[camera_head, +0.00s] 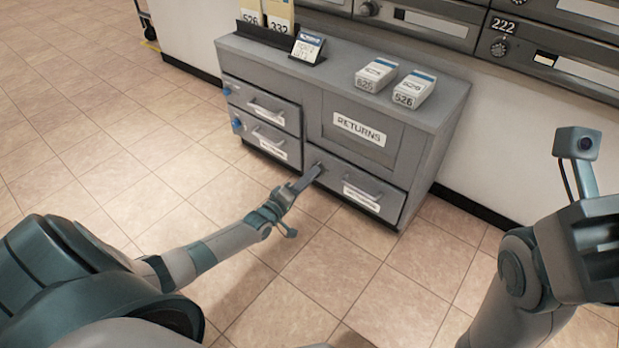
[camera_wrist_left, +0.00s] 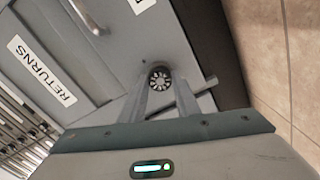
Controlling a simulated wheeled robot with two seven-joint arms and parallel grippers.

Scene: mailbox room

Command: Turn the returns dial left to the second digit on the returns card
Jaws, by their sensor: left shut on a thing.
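The returns dial (camera_wrist_left: 160,78) is a small dark round knob with pale marks around its face, at the corner of a drawer front in the left wrist view. My left gripper (camera_head: 311,176) reaches the lower right drawer (camera_head: 358,185) of the grey cabinet. Its two fingers (camera_wrist_left: 166,92) are shut on the dial, one on each side. In the head view the gripper mostly hides the dial. A small card with a blue header (camera_head: 307,48) stands in a dark holder on the cabinet top; its writing is too small to read. My right gripper (camera_head: 604,250) is partly cut off at the right edge.
The grey cabinet (camera_head: 440,125) has a RETURNS panel (camera_head: 361,130) above the drawer and two drawers with blue knobs at left. Two small boxes (camera_head: 376,75) (camera_head: 413,89) and yellow cards (camera_head: 280,18) stand on top. Mailboxes line the wall. The tiled floor (camera_head: 110,130) is clear.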

